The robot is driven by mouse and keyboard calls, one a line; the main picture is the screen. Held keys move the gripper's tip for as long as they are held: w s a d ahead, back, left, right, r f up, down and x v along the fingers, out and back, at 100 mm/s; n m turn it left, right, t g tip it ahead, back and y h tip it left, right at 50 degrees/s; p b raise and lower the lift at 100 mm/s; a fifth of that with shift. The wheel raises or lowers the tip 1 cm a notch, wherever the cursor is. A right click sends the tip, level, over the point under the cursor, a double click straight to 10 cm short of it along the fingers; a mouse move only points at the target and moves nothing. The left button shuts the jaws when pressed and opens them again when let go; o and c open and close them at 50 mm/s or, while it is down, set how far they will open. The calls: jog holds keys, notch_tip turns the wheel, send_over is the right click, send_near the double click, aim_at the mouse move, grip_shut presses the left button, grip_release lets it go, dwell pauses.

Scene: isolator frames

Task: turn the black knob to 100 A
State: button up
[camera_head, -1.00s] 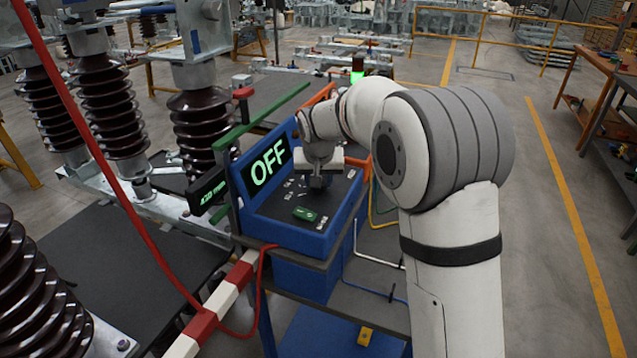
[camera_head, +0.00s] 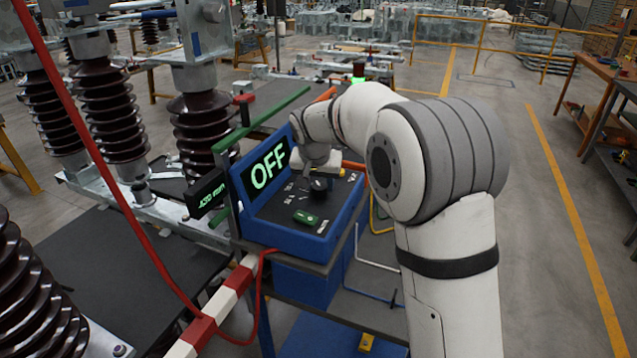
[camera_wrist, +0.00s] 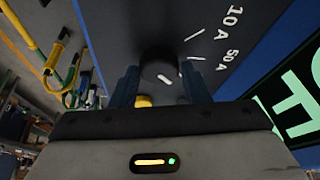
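The black knob (camera_wrist: 158,64) sits on the dark panel of the blue control box (camera_head: 334,216). In the wrist view it lies between and just beyond my fingertips, with a short white mark on its near side. White scale ticks and the labels 10 A and 50 A show to its right; no 100 A label is readable. In the head view the knob (camera_head: 318,185) shows just below my gripper (camera_head: 319,172). My gripper (camera_wrist: 160,78) is open, one finger on each side of the knob, with no clear contact visible. The box's display (camera_head: 268,168) reads OFF in green.
A green oblong part (camera_head: 305,217) lies on the panel's front. A second small display (camera_head: 206,193) stands left of the box. A red cable (camera_head: 262,310) and a red-white bar (camera_head: 222,300) pass at the front left. Brown insulators (camera_head: 110,105) stand at left.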

aim_at(317, 203)
jog(key=o, duration=0.3)
jog(key=shift+o, duration=0.2)
jog(key=v, duration=0.7)
jog(key=shift+r+b, duration=0.4)
jog(key=shift+s, duration=0.15)
jog(key=s+d+g, duration=0.1)
jog(key=s+d, duration=1.2)
jog(key=s, duration=0.1)
jog(key=s+d+f, duration=0.3)
jog(key=s, duration=0.6)
jog(key=s+d+f+n, duration=0.1)
jog(key=s+d+f, duration=0.2)
jog(key=s, duration=0.6)
jog(key=shift+d+f+n+g+y, duration=0.3)
jog(key=shift+f+g, duration=0.1)
jog(key=shift+f, duration=0.2)
